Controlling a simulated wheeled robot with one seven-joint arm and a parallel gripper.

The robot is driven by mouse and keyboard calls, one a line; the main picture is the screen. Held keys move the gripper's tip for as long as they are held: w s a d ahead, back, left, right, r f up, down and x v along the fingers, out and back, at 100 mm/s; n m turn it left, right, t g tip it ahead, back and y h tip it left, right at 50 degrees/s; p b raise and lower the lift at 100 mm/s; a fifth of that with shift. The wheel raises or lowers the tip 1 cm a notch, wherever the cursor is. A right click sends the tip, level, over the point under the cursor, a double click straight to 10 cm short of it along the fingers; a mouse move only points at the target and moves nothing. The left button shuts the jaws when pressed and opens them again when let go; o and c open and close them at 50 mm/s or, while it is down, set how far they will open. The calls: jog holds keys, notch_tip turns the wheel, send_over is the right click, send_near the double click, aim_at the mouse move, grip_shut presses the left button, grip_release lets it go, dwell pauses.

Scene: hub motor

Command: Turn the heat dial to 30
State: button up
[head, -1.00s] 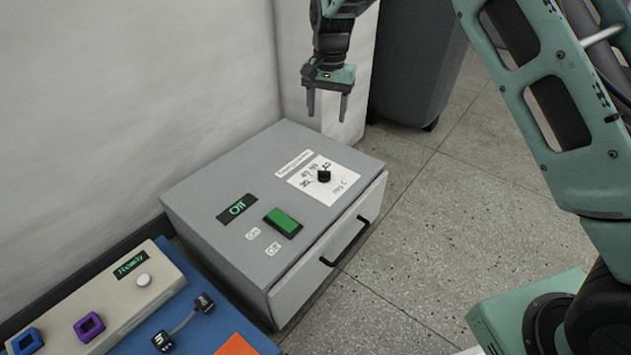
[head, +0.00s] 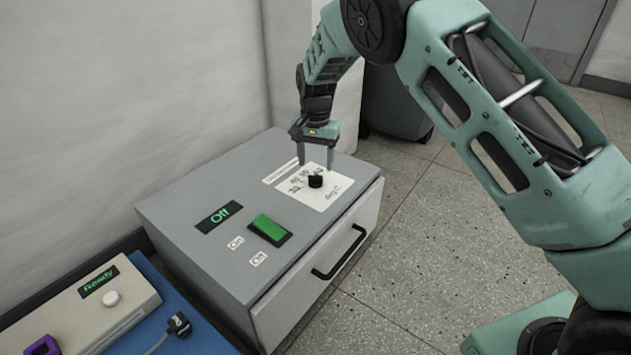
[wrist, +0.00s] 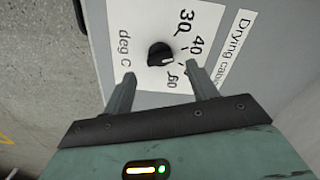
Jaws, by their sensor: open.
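The heat dial (head: 315,181) is a small black knob on a white scale card (head: 327,197) on top of the grey drying cabinet (head: 190,190). In the wrist view the dial (wrist: 160,54) has a white mark, and the card (wrist: 135,22) shows 30, 40, a number that looks like 60, and "deg C". The exact setting is hard to read. My gripper (head: 315,162) is open just above and behind the dial. In the wrist view its two fingers (wrist: 160,78) are spread, with the dial ahead of and between their tips, not clasped.
A green switch (head: 270,229) and a display reading "Off" (head: 219,217) are on the cabinet top. A drawer handle (head: 341,252) is on its front. A beige "Ready" unit (head: 80,318) stands at lower left. A grey bin (head: 394,100) stands behind.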

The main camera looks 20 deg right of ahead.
aim_at(315, 175)
notch_tip(315, 175, down, 4)
jog(key=shift+f+b, duration=0.1)
jog(key=shift+b, duration=0.8)
jog(key=c, duration=1)
